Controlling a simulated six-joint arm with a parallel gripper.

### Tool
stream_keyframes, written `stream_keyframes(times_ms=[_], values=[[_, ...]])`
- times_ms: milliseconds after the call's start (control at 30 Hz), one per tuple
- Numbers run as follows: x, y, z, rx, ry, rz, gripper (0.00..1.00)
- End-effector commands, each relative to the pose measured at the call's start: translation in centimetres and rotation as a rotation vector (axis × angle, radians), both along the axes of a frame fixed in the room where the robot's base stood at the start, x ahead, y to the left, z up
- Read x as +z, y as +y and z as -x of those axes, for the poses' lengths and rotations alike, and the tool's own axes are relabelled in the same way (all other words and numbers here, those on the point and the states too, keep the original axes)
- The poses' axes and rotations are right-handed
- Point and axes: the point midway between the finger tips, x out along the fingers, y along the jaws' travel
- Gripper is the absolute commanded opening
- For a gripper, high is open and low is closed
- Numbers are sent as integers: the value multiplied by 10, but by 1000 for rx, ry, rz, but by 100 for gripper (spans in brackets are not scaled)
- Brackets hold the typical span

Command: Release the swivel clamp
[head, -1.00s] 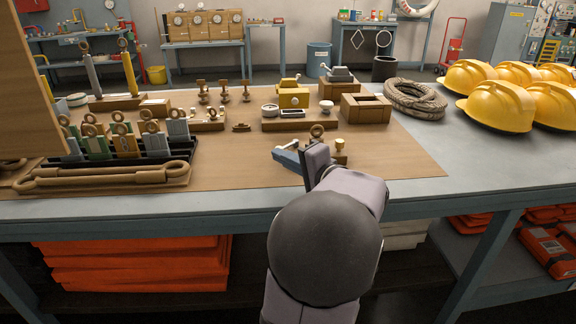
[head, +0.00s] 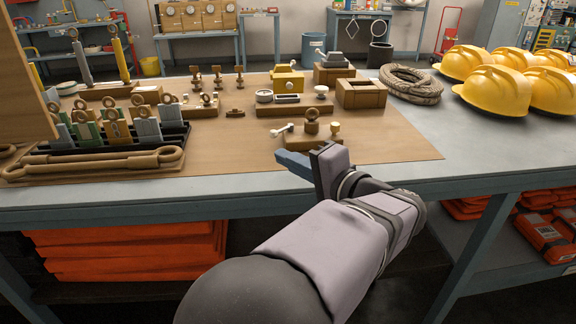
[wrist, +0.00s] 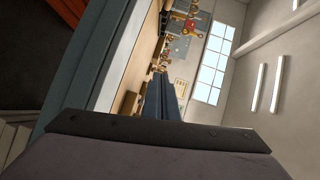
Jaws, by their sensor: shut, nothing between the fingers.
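A small wooden fixture (head: 303,145) sits near the front right of the brown mat. It carries a silver lever with a pale ball end (head: 283,130), a dark brown ringed post (head: 311,123) and a brass knob (head: 334,129). It looks like the swivel clamp, but I cannot tell for certain. My gripper (head: 287,160) has blue-grey fingers that are shut and empty, just in front of the fixture and apparently apart from it. The fingers also show together in the wrist view (wrist: 163,100). My gripper body may hide part of the fixture's front.
The brown mat (head: 235,150) is bare left of the fixture. A rack of tagged pieces (head: 115,143) and a long wooden turnbuckle-like piece (head: 95,168) lie left. A wooden box (head: 360,95), rope coil (head: 410,85) and yellow helmets (head: 492,90) stand behind and right.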

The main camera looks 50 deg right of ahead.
Motion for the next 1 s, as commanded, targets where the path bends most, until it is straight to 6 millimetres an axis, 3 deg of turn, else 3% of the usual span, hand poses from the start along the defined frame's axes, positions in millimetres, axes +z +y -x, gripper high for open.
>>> stream_keyframes(times_ms=[267,767,867,1000], values=[[2,14,11,-1,0,0,0],[3,15,11,0,0,0,0],[6,18,5,13,2,-7,0],[11,29,-17,58,17,-36,0]])
